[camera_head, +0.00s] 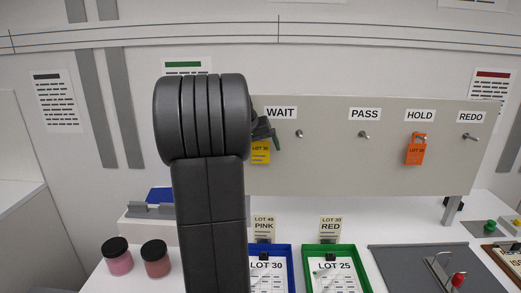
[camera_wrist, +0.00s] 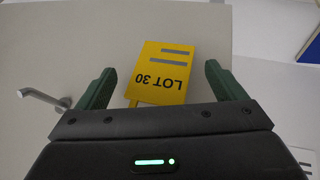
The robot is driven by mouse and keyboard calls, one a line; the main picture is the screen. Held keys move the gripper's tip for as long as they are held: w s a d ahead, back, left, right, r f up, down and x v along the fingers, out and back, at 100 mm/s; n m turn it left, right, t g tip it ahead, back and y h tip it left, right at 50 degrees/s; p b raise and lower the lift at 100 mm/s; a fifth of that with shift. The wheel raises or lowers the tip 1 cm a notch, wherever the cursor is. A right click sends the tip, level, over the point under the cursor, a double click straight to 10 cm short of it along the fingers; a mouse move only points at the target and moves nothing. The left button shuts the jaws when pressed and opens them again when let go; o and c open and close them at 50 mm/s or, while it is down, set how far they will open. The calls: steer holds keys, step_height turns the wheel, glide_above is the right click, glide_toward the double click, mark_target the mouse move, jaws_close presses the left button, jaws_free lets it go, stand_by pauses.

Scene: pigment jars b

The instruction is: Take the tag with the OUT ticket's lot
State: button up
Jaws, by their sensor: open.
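A yellow tag (camera_head: 260,154) printed LOT 30 hangs at the left part of the grey board, partly behind my arm. In the wrist view the yellow tag (camera_wrist: 158,75) appears upside down between my two green fingers, with a gap on both sides. My gripper (camera_head: 270,139) is open at the tag; its fingertips (camera_wrist: 158,68) show in the wrist view. An orange tag (camera_head: 415,152) hangs on the HOLD hook; its small lot print is hard to read. A LOT 30 sheet (camera_head: 268,277) and a LOT 25 sheet (camera_head: 334,277) lie below. No OUT label is readable.
The WAIT hook (camera_head: 299,133), PASS hook (camera_head: 364,134) and REDO hook (camera_head: 471,137) are bare. A blue tray (camera_head: 289,262) and a green tray (camera_head: 364,270) stand below the board. Two jars (camera_head: 117,262) stand at left. A grey plate (camera_head: 390,262) with a red-knobbed device lies at right.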

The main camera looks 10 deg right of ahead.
steer(key=c, duration=1.2)
steer(key=shift+c, duration=0.2)
steer(key=shift+r, duration=0.15)
